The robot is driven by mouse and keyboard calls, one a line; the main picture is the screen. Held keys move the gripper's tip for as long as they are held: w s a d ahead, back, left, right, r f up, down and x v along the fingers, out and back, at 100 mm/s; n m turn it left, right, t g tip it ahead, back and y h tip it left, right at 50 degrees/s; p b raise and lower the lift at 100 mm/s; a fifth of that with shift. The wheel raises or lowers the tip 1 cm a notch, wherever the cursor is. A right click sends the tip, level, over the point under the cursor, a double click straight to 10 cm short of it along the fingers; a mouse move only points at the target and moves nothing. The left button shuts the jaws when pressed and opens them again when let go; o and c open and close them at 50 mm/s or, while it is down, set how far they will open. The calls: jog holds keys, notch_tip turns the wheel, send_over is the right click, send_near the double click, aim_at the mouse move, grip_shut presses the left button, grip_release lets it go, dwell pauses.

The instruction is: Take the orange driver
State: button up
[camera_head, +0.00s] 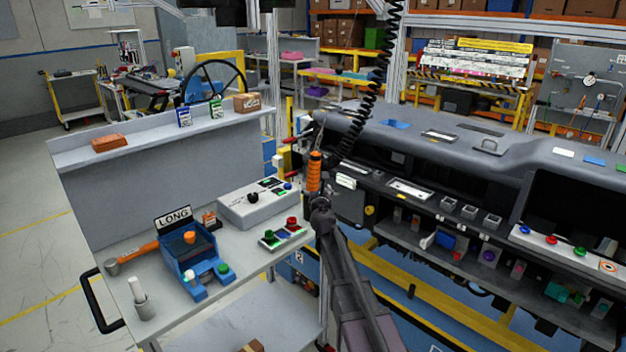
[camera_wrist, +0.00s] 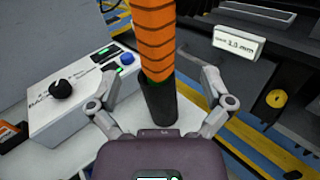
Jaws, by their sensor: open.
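The orange driver (camera_head: 314,170) hangs upright below a black coiled cable in the head view, right of the grey control box. In the wrist view the driver (camera_wrist: 156,45) has an orange ribbed grip and a dark lower end. My gripper (camera_head: 320,205) is at the driver's lower part. In the wrist view my gripper (camera_wrist: 160,85) is open, with one finger on each side of the driver. A gap shows between each finger and the driver. The driver's upper end is out of the wrist view.
The grey control box (camera_head: 258,203) stands on the workbench (camera_head: 235,262) just left of my gripper. The dashboard module (camera_head: 440,150) is close on the right. The black coiled cable (camera_head: 378,75) runs above. A blue fixture (camera_head: 188,262) and an orange-handled hammer (camera_head: 138,253) are farther left.

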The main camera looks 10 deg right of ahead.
aim_at(314, 181)
jog(key=shift+w, duration=0.7)
jog(key=shift+w, duration=0.1)
jog(key=shift+w+f, duration=0.1)
jog(key=shift+w, duration=2.45)
jog(key=shift+c, duration=0.2)
grip_shut()
